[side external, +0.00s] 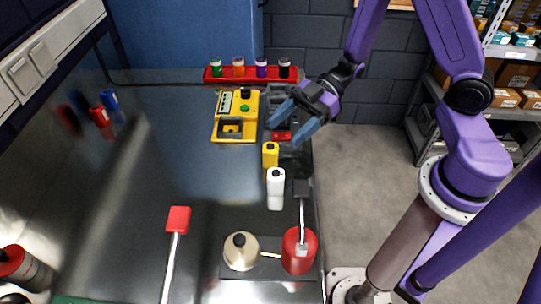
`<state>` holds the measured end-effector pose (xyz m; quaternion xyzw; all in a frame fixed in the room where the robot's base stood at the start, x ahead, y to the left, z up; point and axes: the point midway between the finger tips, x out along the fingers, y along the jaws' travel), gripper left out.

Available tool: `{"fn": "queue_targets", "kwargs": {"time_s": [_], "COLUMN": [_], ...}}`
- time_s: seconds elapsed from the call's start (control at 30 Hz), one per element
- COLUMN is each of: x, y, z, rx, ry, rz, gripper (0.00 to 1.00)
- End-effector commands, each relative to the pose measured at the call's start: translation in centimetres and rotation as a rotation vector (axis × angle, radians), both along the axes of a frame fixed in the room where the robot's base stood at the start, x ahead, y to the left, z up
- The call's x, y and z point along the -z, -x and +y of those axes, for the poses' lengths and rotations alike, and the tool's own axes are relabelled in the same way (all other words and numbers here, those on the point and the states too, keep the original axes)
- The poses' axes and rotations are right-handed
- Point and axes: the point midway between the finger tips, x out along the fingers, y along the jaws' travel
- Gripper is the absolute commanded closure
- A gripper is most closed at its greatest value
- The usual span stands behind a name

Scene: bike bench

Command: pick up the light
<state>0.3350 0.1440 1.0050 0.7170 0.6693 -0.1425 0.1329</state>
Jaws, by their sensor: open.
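My gripper (292,121) is open, with its two blue-grey fingers spread over the right edge of the bench. Below and between the fingers is a dark grey tray or holder (270,123), partly hidden by them. A small red piece (281,135) shows in it near the fingertips. It may be the light, but I cannot tell for sure. No object shows held between the fingers, and I cannot tell whether they touch anything.
A yellow device (222,127) stands just left of the tray, and a red rack (215,79) with several jars lies behind. A yellow bottle (270,155) and a white bottle (276,189) stand in front. The bench's (170,165) middle is clear.

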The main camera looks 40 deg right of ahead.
Motion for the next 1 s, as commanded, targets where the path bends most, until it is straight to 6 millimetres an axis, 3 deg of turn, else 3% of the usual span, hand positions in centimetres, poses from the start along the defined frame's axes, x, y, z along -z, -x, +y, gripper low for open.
{"fn": "queue_targets", "kwargs": {"time_s": [0.27,0.53,0.87,1.0], "x": [0.9,2.6,2.8,2.8], "y": [0.0,-0.3,-0.4,-0.4], "z": [1.8,4.9,5.4,5.4], "rx": [-0.003,-0.002,0.001,0.001], "ry": [0.001,0.001,0.001,0.001], "rz": [0.001,0.000,0.000,0.000], "gripper": [0.33,0.33,0.33,0.78]}}
